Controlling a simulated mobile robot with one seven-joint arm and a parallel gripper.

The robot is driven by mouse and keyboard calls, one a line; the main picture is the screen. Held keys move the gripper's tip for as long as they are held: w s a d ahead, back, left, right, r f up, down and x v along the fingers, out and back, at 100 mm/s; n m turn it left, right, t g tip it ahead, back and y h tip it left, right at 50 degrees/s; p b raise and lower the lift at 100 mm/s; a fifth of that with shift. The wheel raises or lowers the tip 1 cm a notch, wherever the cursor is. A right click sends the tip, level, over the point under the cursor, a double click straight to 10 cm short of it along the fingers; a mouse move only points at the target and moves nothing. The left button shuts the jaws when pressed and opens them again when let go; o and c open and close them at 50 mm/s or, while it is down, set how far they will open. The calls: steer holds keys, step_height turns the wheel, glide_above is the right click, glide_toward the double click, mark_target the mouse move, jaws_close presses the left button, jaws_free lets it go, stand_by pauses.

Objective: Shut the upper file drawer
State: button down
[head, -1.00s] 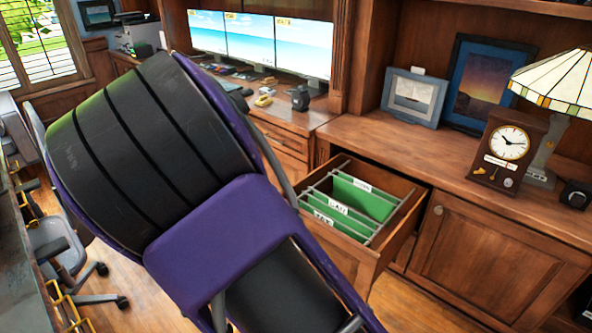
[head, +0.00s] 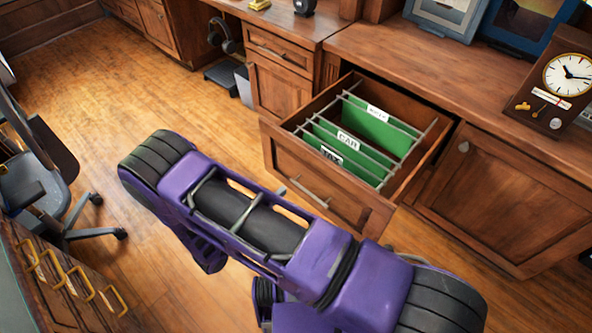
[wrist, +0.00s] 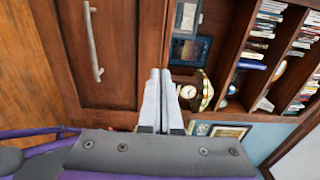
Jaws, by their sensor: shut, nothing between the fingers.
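The upper file drawer (head: 328,192) stands open, pulled out from the wooden cabinet. It holds green hanging folders (head: 352,143) with white labels on metal rails. A metal bar handle (head: 310,193) crosses its front; in the wrist view a wooden front with a bar handle (wrist: 92,42) shows, turned on its side. My gripper (wrist: 160,72) is shut and empty, its fingertips over the edge of that wooden front and away from the handle. I cannot tell whether they touch it. In the head view my purple arm lies before the drawer and hides most of the gripper.
A closed cabinet door (head: 505,195) is right of the drawer. The counter above holds a clock (head: 555,85) and picture frames (head: 445,15). An office chair (head: 45,165) and a desk with yellow handles (head: 75,275) stand at left. The wood floor (head: 140,85) between is clear.

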mark_target(318, 160)
steer(key=x, duration=1.3)
steer(key=shift+d, duration=0.2)
steer(key=shift+w, duration=0.15)
